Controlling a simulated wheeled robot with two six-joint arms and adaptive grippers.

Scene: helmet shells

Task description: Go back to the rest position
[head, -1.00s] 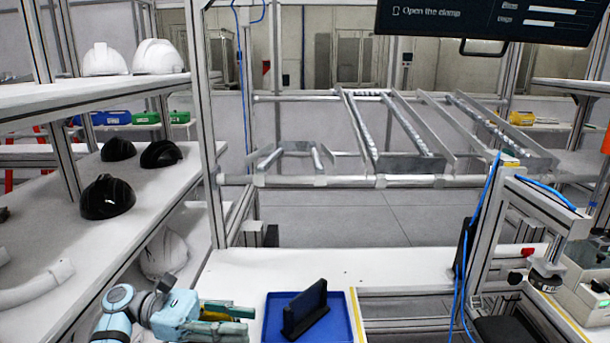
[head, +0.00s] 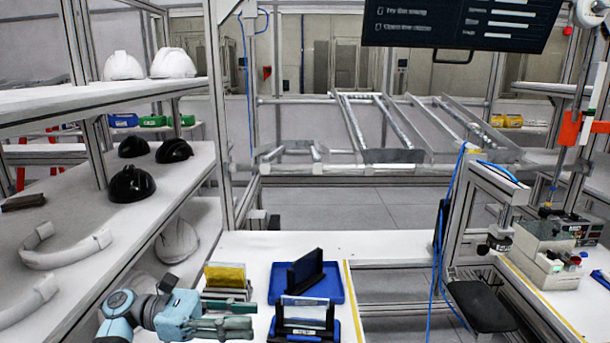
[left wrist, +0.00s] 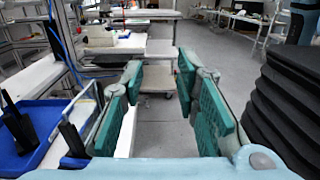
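My left gripper (head: 248,318) is low in the head view, over the front of the white table. It is beside a blue-and-black holder (head: 290,334) and left of it. In the left wrist view the gripper (left wrist: 162,85) has its two green finger pads well apart, with nothing between them. My right gripper is in neither view.
A blue tray (head: 335,290) holds an upright black block (head: 306,270); a yellow-topped item (head: 225,277) stands behind my gripper. Black shells (head: 132,184) and white shells (head: 173,63) sit on the left shelves. A black stack (left wrist: 275,105) rises right of the gripper in the wrist view.

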